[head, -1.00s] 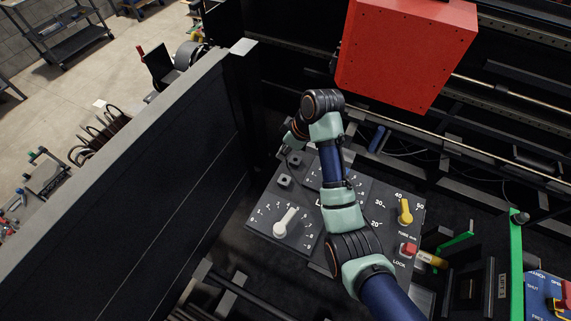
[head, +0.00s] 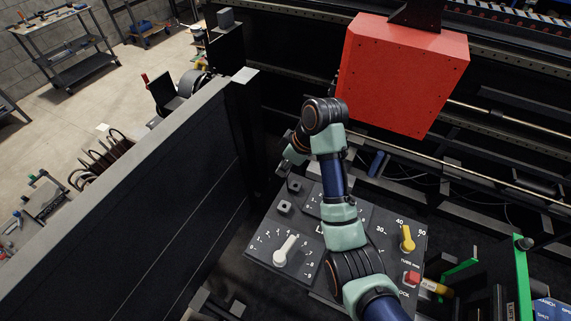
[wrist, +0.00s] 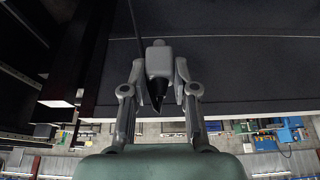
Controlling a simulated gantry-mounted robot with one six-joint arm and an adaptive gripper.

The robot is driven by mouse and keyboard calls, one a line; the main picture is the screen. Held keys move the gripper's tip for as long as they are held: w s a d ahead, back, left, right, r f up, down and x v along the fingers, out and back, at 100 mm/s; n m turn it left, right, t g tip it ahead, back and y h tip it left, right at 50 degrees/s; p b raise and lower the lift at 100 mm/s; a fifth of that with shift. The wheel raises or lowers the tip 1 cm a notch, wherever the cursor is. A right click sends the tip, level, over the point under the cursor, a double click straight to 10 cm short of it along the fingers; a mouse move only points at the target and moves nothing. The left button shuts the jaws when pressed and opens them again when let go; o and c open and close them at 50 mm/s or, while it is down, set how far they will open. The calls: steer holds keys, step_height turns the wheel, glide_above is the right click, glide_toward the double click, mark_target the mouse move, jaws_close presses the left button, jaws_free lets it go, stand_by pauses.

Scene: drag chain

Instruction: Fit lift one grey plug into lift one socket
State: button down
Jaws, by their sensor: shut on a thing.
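My gripper (wrist: 159,72) is shut on a grey plug (wrist: 158,55) in the wrist view, one finger on each side of it. A dark cable runs up from the plug, and a black pointed part shows below it. In the head view my gripper (head: 284,168) is small and dark beyond the panel's upper left corner, and the plug cannot be made out there. The gripper looks apart from both. My arm hides part of the lettering, so I cannot tell which is lift one's.
The grey panel (head: 265,248) carries a white lever dial (head: 286,250), a yellow lever (head: 407,238) and a red knob (head: 411,278). A tall dark wall (head: 160,190) stands left. A red box (head: 400,80) hangs above right of my arm.

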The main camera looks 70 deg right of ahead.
steer(key=d+f+b, duration=0.8)
steer(key=d+f, duration=0.1)
steer(key=f, duration=0.3)
steer(key=shift+s+d+f, duration=0.15)
steer(key=shift+s+d, duration=0.1)
steer(key=shift+s, duration=0.1)
steer(key=shift+f+b, duration=1.2)
steer(key=shift+f, duration=1.2)
steer(key=shift+p, duration=0.85)
steer(key=shift+f+b, duration=0.8)
steer(key=shift+f, duration=0.7)
steer(key=c, duration=0.8)
jaws_free()
